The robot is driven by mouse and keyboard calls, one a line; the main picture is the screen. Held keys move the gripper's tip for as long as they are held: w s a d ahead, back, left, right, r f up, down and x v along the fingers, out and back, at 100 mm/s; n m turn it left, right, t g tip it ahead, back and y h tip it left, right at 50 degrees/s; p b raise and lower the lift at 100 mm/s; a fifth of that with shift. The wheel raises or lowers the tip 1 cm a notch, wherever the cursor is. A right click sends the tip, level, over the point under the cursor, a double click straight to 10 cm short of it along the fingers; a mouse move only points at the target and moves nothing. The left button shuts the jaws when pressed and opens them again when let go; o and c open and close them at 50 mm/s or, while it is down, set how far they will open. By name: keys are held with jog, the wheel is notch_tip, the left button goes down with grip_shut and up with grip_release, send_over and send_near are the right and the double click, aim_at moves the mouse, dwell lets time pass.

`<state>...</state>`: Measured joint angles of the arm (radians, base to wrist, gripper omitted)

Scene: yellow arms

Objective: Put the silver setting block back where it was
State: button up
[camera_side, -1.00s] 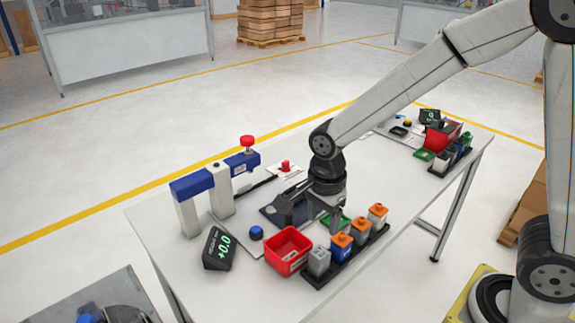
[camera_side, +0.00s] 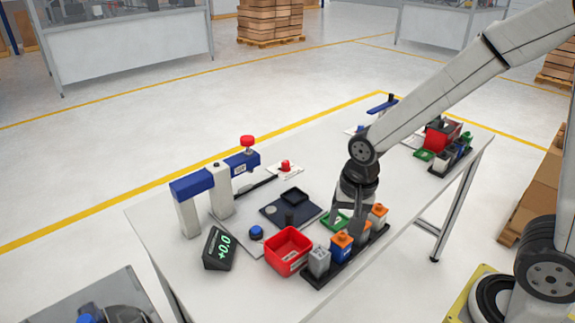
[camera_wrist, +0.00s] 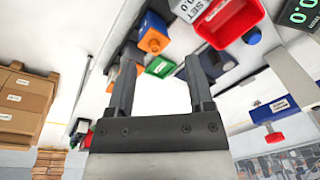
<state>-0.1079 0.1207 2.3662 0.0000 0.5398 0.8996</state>
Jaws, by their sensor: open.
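The silver setting block (camera_side: 319,262) stands upright at the near left end of a black rack (camera_side: 312,282), just right of the red bin. In the wrist view the grey block (camera_wrist: 190,10) shows with a "SET" label. My gripper (camera_side: 357,232) is above the rack's orange-topped blocks, to the right of the silver block and apart from it. In the wrist view my gripper (camera_wrist: 158,70) has its fingers spread with nothing between them. In the side view its fingertips are partly lost among the blocks.
The rack also holds a blue block with an orange top (camera_side: 341,246) and orange blocks (camera_side: 379,214). A red bin (camera_side: 288,251), a display reading +0.0 (camera_side: 219,248), a dark plate (camera_side: 275,212), a green tray (camera_side: 331,219) and a blue-white gauge stand (camera_side: 220,195) are close by.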

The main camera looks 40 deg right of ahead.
jog(key=s+d+n, duration=0.1)
jog(key=n, duration=0.2)
jog(key=s+d+n, duration=0.1)
jog(key=n, duration=0.2)
jog(key=s+d+n+t, duration=0.1)
jog(key=n, duration=0.2)
jog(key=shift+s+d+f, duration=0.2)
jog(key=shift+s+f, duration=0.1)
jog(key=shift+f, duration=0.05)
dwell(0.8)
